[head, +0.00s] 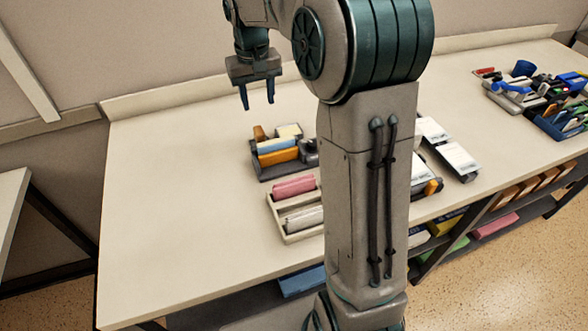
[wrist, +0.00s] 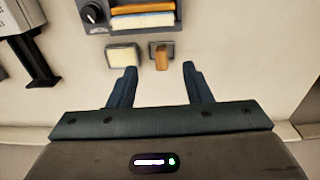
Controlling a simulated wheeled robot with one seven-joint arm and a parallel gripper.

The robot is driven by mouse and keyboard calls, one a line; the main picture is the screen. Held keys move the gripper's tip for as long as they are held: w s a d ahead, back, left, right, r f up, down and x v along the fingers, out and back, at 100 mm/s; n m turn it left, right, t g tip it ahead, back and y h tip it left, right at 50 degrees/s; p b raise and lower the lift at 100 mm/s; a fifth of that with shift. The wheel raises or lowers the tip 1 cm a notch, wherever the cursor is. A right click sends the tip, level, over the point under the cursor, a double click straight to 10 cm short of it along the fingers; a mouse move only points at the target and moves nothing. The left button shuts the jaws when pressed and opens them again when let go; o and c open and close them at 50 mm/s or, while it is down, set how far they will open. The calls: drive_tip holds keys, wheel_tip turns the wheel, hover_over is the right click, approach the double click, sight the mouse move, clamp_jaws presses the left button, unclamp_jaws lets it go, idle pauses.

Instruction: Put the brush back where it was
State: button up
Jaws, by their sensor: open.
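A small block with an orange-brown grip on a dark base, which looks like the brush (wrist: 161,57), lies on the table in the wrist view. In the head view the brush (head: 259,133) shows at the back of a dark organizer (head: 262,172). My gripper (head: 257,100) is open and empty above the table, behind the brush. In the wrist view my gripper's fingertips (wrist: 159,68) are spread, and the brush appears between and just beyond them. A cream block with a dark edge (wrist: 122,57) lies beside the brush, to its left.
The dark organizer with a knob (wrist: 93,13) holds blue and orange blocks. A cream tray (head: 284,238) with a pink and a whitish roll stands in front. My arm hides part of the table. White-topped items (head: 457,160) and a cluttered group lie right. The left tabletop is clear.

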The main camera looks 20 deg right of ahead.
drive_tip(key=s+f+t, duration=0.2)
drive_tip(key=s, duration=2.4)
drive_tip(key=shift+s+d+f, duration=0.2)
drive_tip(key=shift+s+f, duration=0.05)
drive_tip(key=shift+f, duration=0.1)
